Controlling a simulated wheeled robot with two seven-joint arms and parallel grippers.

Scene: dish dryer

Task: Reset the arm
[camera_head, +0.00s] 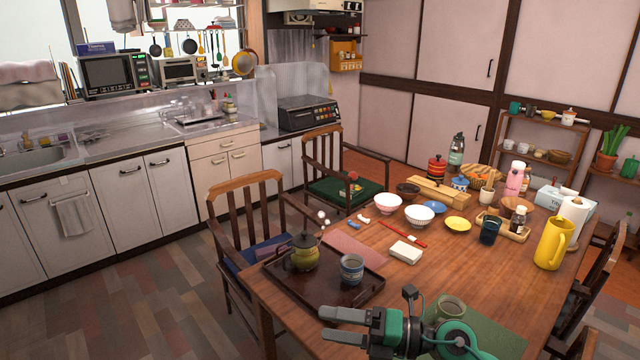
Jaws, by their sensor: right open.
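My right gripper (328,325) shows at the bottom centre, with two grey fingers pointing left and a gap between them. It is open and empty, above the near edge of the wooden table (455,255). My green and grey wrist and arm run to the right from it, over a green mat. My left gripper and arm do not show.
A dark tray (285,280) with a teapot (305,252) and a patterned cup (352,268) lies just beyond the gripper. A glass (449,308) stands close to my arm. Wooden chairs (245,200) stand at left.

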